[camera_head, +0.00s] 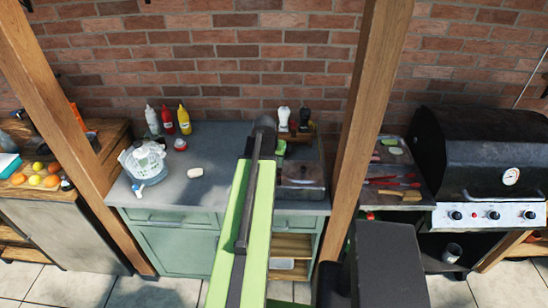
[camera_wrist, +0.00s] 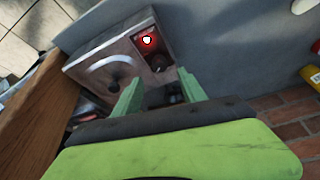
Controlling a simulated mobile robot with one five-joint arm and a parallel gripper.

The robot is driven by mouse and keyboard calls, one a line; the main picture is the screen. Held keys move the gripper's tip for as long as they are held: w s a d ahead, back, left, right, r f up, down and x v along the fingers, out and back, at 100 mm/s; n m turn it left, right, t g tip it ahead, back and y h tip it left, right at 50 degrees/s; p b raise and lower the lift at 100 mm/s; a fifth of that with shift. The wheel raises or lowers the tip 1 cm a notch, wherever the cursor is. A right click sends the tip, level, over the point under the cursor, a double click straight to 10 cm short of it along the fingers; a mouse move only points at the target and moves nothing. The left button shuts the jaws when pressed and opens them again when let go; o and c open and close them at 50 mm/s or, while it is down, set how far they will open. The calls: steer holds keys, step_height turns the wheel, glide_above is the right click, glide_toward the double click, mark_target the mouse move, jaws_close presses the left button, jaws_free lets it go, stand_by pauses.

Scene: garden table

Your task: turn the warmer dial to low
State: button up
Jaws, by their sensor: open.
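The warmer (camera_head: 302,172) is a grey metal box with a lid on the counter, right of my arm. In the wrist view the warmer (camera_wrist: 95,68) shows its lid with a dark knob. Beside the lid is a dark panel with a glowing red lamp (camera_wrist: 147,40) and a dark round dial (camera_wrist: 158,63). The dial's setting is too small to read. My gripper (camera_wrist: 160,88) is open and empty, its two green fingers spread on either side of the panel's near end, with the dial just beyond the gap. I cannot tell whether they touch anything.
Sauce bottles (camera_head: 168,120) and a white-and-blue basket (camera_head: 143,160) stand left on the grey counter (camera_head: 215,150). A wooden post (camera_head: 362,110) rises right of the warmer. Shakers (camera_head: 284,118) stand behind it. A grill (camera_head: 490,150) is further right.

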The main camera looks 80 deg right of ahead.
steer(key=p+v, duration=0.8)
steer(key=v, duration=0.2)
steer(key=shift+r, duration=0.2)
steer(key=shift+a, duration=0.15)
